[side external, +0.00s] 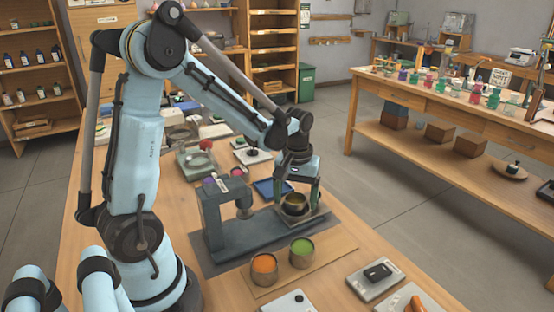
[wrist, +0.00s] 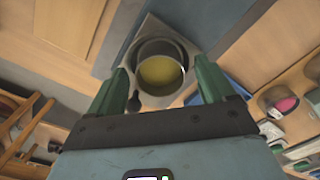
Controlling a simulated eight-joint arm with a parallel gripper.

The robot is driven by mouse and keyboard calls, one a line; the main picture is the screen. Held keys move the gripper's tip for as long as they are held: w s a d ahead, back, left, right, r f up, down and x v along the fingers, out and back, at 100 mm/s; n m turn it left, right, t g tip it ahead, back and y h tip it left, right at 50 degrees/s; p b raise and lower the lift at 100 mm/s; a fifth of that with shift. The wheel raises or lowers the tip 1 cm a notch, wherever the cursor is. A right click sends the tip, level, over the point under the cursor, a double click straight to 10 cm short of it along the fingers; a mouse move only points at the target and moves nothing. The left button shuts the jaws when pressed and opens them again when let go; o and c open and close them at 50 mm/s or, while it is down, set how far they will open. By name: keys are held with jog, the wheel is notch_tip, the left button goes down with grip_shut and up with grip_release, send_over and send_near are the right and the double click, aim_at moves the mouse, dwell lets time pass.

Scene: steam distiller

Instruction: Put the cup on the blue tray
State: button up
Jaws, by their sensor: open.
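The cup (side external: 294,204) is a dark metal cup with yellowish contents in the wrist view (wrist: 161,72). It stands upright on a grey square plate at the right end of the grey distiller (side external: 240,240). My gripper (side external: 299,192) is above the cup and points down, with its green fingers apart. In the wrist view the fingers (wrist: 164,82) lie to either side of the cup, and no clear contact shows. The blue tray (side external: 262,188) lies on the table behind the distiller, partly hidden by my gripper.
Two metal cups, one with orange (side external: 264,268) and one with green contents (side external: 302,252), stand on a board in front of the distiller. A black device on a grey plate (side external: 376,278) lies at the front right. Several instruments crowd the table behind.

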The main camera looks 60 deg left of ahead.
jog(key=c, duration=1.3)
jog(key=shift+r, duration=0.1)
